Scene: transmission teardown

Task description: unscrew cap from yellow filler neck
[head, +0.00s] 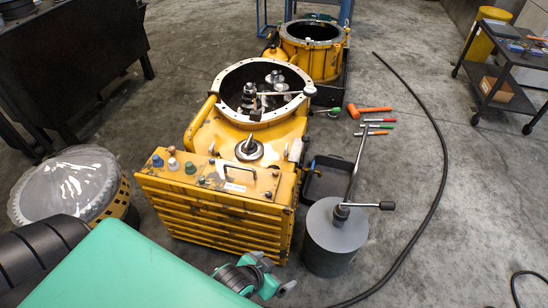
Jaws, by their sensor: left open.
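The yellow transmission housing (222,131) stands on the floor in the middle of the view, with an open round flange at its far end. A yellow tube (200,118) runs along its left side. I cannot tell for sure whether this is the filler neck, and no cap on it can be made out. Several small coloured caps or plugs (172,164) sit on the near top plate. My left gripper (275,276) is open and empty at the bottom middle, in front of the housing's ribbed near face and apart from it. My right gripper is out of view.
A grey cylinder (334,240) with a long-handled wrench (358,166) stands right of the housing. A black hose (440,165) curves over the floor. A second yellow housing (322,70) stands behind. Tools, including an orange hammer (368,110), lie to the right. A cart (500,90) stands far right.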

